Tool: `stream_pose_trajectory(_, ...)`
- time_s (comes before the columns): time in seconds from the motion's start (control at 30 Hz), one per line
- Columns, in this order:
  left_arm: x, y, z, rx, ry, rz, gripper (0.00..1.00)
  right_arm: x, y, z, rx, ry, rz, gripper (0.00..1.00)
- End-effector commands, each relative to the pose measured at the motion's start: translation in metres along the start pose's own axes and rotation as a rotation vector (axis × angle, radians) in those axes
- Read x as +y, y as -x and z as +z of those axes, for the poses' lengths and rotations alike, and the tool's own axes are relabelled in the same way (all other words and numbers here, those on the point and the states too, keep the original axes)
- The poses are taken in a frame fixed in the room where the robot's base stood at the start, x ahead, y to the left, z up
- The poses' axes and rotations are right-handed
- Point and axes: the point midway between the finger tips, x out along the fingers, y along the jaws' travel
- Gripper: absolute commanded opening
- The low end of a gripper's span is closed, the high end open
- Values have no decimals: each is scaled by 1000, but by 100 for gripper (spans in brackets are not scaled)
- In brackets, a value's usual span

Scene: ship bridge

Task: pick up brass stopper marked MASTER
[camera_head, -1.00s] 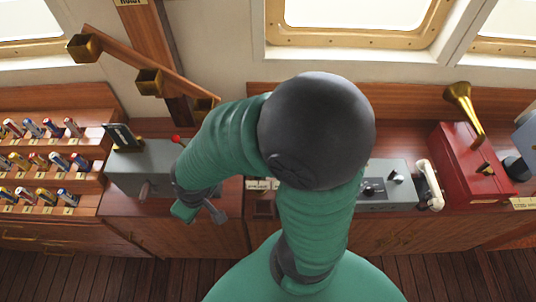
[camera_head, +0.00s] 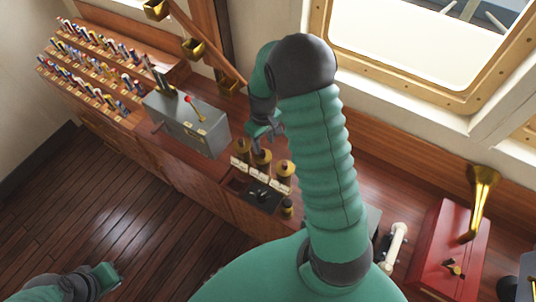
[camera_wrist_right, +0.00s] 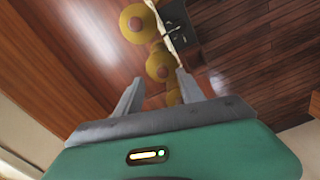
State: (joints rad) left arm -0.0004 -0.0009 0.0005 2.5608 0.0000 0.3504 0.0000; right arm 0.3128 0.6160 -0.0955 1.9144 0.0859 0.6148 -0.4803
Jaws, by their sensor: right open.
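Brass stoppers stand in a row on the wooden console in the head view: a left one (camera_head: 241,148), a middle one (camera_head: 262,160) and a right one (camera_head: 284,172). White label cards (camera_head: 262,174) stand before them; their text is too small to read, so I cannot tell which is MASTER. My right gripper (camera_head: 263,135) is just behind and above the row. In the right wrist view it is open (camera_wrist_right: 158,83), with a round brass top (camera_wrist_right: 160,65) showing between and beyond its fingers, apart from them. My left gripper (camera_head: 108,277) is at the lower left, its jaws unclear.
A small brass piece (camera_head: 287,206) stands beside a black switch panel (camera_head: 262,195) in front of the row. A grey lever box (camera_head: 187,120) is to the left, below a sloping wooden rail (camera_head: 205,50). A red box with a brass horn (camera_head: 447,245) is at the right.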

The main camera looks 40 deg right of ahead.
Motion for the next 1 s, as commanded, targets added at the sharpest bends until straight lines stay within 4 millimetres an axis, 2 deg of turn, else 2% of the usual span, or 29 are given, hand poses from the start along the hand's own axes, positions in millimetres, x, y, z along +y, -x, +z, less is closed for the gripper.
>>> stream_pose_trajectory(0.17,0,11,-3,0,1,0,0,0,-17,3,-4,1,0,46)
stream_pose_trajectory(0.27,0,22,-6,1,1,0,0,4,-34,10,-4,-1,-3,46)
stream_pose_trajectory(0.4,0,24,-6,1,1,0,0,9,-58,10,1,0,-7,46)
stream_pose_trajectory(0.63,0,23,-6,0,1,0,0,11,-61,10,5,0,-7,46)
stream_pose_trajectory(0.9,0,23,-6,0,0,0,0,8,-61,8,3,1,-5,10)
stream_pose_trajectory(1.0,0,23,-6,0,1,0,0,7,-61,8,2,1,-4,0)
